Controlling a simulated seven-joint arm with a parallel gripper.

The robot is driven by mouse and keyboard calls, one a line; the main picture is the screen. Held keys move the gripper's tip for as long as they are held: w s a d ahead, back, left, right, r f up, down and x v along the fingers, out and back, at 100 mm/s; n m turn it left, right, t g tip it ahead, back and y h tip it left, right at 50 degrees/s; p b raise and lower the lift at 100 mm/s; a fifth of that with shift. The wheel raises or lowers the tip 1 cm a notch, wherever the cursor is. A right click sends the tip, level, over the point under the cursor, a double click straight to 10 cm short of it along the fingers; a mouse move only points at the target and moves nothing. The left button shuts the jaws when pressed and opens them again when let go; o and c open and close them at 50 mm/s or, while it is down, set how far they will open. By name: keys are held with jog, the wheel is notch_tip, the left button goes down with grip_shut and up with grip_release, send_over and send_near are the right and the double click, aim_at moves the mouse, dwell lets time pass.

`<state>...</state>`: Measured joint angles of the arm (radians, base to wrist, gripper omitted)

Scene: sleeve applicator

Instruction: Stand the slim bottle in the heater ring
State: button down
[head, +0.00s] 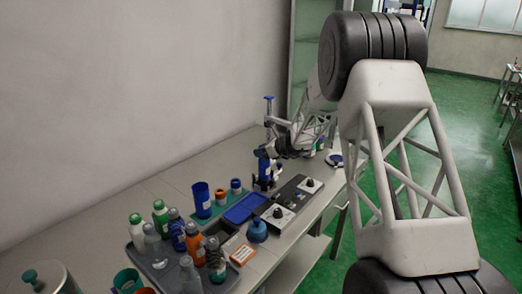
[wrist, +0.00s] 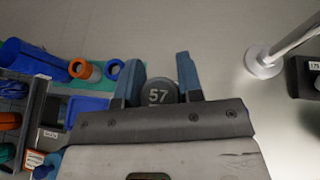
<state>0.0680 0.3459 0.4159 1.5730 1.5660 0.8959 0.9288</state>
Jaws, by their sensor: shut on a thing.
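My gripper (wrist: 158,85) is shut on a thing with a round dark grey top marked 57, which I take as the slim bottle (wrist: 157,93). It sits between the two blue fingers, and its body is hidden beneath its top. In the head view my gripper (head: 264,172) is over the back part of the bench, behind the dark control panel. The held bottle is too small there to make out clearly. I cannot tell for certain which thing is the heater ring; a dark blue round piece (head: 334,160) lies at the bench's far right end.
A grey tray (head: 160,278) of several bottles stands at front left. A blue cup (head: 201,199), an orange ring (head: 220,197) and a blue tray (head: 245,208) are left of my gripper. A control panel (head: 285,208) is in front. A metal post (wrist: 290,45) rises at right.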

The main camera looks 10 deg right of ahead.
jog(key=shift+f, duration=0.75)
jog(key=shift+c, duration=1)
grip_release()
jog(key=shift+r, duration=4.5)
